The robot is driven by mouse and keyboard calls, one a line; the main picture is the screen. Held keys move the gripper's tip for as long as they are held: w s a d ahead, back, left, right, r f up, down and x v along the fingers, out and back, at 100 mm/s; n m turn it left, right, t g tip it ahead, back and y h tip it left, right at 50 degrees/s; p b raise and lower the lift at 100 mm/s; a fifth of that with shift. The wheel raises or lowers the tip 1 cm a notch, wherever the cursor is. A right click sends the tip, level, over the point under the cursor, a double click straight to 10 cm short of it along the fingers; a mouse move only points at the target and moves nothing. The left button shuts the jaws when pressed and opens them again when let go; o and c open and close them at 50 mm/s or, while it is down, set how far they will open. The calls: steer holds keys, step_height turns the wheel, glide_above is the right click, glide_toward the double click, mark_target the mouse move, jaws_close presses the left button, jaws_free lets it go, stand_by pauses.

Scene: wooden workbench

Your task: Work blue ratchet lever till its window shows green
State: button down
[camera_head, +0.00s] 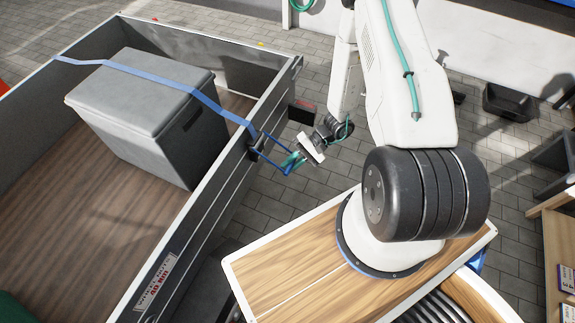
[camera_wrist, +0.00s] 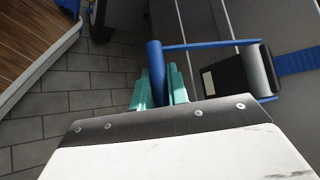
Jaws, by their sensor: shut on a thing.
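The blue ratchet lever (camera_head: 272,165) sticks out from the side wall of the trailer in the head view. In the wrist view its blue grip bar (camera_wrist: 155,72) stands between the teal fingers of my gripper (camera_wrist: 160,88). My gripper, also in the head view (camera_head: 291,162), is shut on that bar. The ratchet's dark housing (camera_wrist: 226,82) sits against the trailer wall, with a pale window (camera_wrist: 208,81) on it. I see no green in that window. The blue strap (camera_head: 150,75) runs from the ratchet over a grey box.
The grey box (camera_head: 150,115) stands on the wooden floor of the trailer (camera_head: 75,240). The trailer's side wall (camera_head: 215,205) is close beside my gripper. Paved floor (camera_head: 265,215) lies clear below. A dark bin (camera_head: 508,102) stands at the back right.

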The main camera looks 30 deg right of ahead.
steer(key=shift+s+d+r, duration=0.15)
steer(key=shift+r, duration=0.15)
steer(key=c, duration=1.4)
jaws_free()
steer(key=shift+o, duration=0.2)
steer(key=v, duration=0.7)
steer(key=shift+d+r, duration=0.25)
steer(key=shift+d, duration=0.1)
